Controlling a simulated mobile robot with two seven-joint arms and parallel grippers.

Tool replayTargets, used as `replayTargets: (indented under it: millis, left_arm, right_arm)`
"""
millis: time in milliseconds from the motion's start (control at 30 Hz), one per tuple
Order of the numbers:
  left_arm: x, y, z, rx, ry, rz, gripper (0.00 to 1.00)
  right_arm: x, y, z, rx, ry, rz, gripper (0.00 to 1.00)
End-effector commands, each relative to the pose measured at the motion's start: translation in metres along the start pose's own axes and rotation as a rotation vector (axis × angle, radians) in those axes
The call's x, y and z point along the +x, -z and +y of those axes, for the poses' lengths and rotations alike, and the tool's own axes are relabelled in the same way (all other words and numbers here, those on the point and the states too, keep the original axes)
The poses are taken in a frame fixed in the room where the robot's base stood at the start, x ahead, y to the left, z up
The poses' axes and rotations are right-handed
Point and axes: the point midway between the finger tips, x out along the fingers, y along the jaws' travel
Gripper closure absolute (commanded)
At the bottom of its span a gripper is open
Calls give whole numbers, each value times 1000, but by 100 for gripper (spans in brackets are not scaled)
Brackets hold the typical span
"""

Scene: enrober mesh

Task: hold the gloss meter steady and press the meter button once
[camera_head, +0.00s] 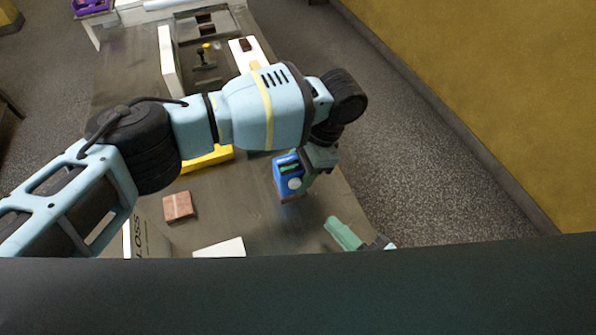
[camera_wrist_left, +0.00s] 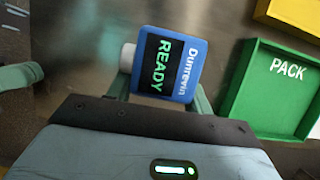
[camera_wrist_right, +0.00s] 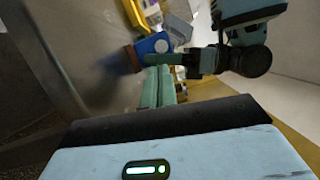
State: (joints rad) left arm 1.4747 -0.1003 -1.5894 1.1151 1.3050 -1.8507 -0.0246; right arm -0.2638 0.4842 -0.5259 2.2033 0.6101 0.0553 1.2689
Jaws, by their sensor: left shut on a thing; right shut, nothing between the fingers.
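The gloss meter (camera_head: 281,176) is a blue block with a pale round button (camera_head: 295,183) on one face. My left gripper (camera_head: 301,178) is shut on it. In the left wrist view the meter (camera_wrist_left: 185,75) has a dark screen reading READY, and the pale button (camera_wrist_left: 128,57) sticks out of its left side. My right gripper (camera_head: 338,230) is shut and empty, lower right of the meter and apart from it in the head view. In the right wrist view its closed fingers (camera_wrist_right: 158,82) point toward the meter (camera_wrist_right: 147,47), whose button (camera_wrist_right: 162,46) faces this way.
A green PACK tray (camera_wrist_left: 244,98) and a yellow tray (camera_head: 212,158) lie near the meter. A brown square piece (camera_head: 178,206), a white item (camera_head: 220,248) and a lettered box (camera_head: 149,236) are on the near table (camera_head: 235,205). The table's right edge runs close by the grippers.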

Motion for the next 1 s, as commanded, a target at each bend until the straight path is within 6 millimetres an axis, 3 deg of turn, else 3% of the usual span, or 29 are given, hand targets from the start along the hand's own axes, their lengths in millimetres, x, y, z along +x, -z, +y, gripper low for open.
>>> replayTargets:
  millis: [233, 433, 700, 1000]
  left_arm:
    - [0, 0, 0, 0, 1, 0, 78]
    - [0, 0, 0, 0, 1, 0, 78]
    - [0, 0, 0, 0, 1, 0, 78]
    - [0, 0, 0, 0, 1, 0, 78]
  right_arm:
    - [4, 6, 11, 127, -108, -16, 100]
    - [4, -2, 18, 308, -228, -110, 100]
    - [-3, -25, 5, 485, -295, -288, 100]
    - [-7, -35, -4, 538, -301, -365, 100]
